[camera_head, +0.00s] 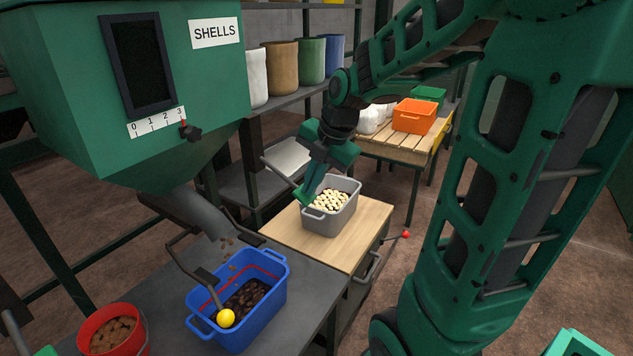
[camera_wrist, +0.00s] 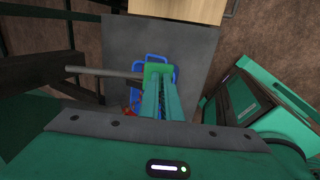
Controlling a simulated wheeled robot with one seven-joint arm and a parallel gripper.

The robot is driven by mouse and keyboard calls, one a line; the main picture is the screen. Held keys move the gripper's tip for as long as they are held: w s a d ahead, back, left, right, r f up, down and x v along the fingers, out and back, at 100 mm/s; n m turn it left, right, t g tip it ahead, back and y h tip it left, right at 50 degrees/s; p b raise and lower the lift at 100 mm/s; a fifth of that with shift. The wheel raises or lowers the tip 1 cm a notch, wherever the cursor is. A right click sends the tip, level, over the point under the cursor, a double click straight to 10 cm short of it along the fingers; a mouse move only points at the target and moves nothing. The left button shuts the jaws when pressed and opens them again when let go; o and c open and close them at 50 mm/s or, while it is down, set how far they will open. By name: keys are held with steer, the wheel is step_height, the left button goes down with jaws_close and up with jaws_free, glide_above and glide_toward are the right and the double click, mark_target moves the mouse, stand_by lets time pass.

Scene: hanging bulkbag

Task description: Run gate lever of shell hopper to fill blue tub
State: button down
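The green shell hopper (camera_head: 80,90) carries a SHELLS sign and a 0 to 3 gauge. Brown shells fall from its grey chute (camera_head: 198,215) into the blue tub (camera_head: 210,323). The tub holds dark shells, which lie below the red line inside. A dark lever with a yellow knob (camera_head: 226,318) hangs at the tub's near side. My gripper (camera_head: 302,192) is away from this knob, up and right in the head view. The blue tub (camera_wrist: 158,58) shows beyond the fingertips, partly hidden. The rod's far attachment is unclear.
A grey tub (camera_head: 318,222) with pale pieces stands on a wooden-topped cabinet (camera_head: 370,215) right of the blue tub. A red bucket (camera_head: 108,312) of brown pieces is at lower left. An orange crate (camera_head: 414,116) sits on a table behind. Colored containers line the rear shelf.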

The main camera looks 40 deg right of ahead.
steer(key=shift+s+a+f, duration=0.15)
steer(key=shift+a+f, duration=0.15)
steer(key=shift+f, duration=0.15)
stand_by(4.7)
steer(key=shift+d+r, duration=0.25)
steer(key=shift+r, duration=0.2)
steer(key=shift+w+d+r+g, duration=0.15)
steer(key=shift+r, duration=0.35)
steer(key=shift+w+d+r+g, duration=0.1)
steer(key=shift+d+r+g, duration=0.05)
steer(key=shift+r, duration=0.3)
steer(key=s+d+r, duration=0.2)
steer(key=s+r, duration=0.5)
steer(key=r, duration=0.2)
steer(key=shift+d+r, duration=0.15)
steer(key=shift+r, duration=0.15)
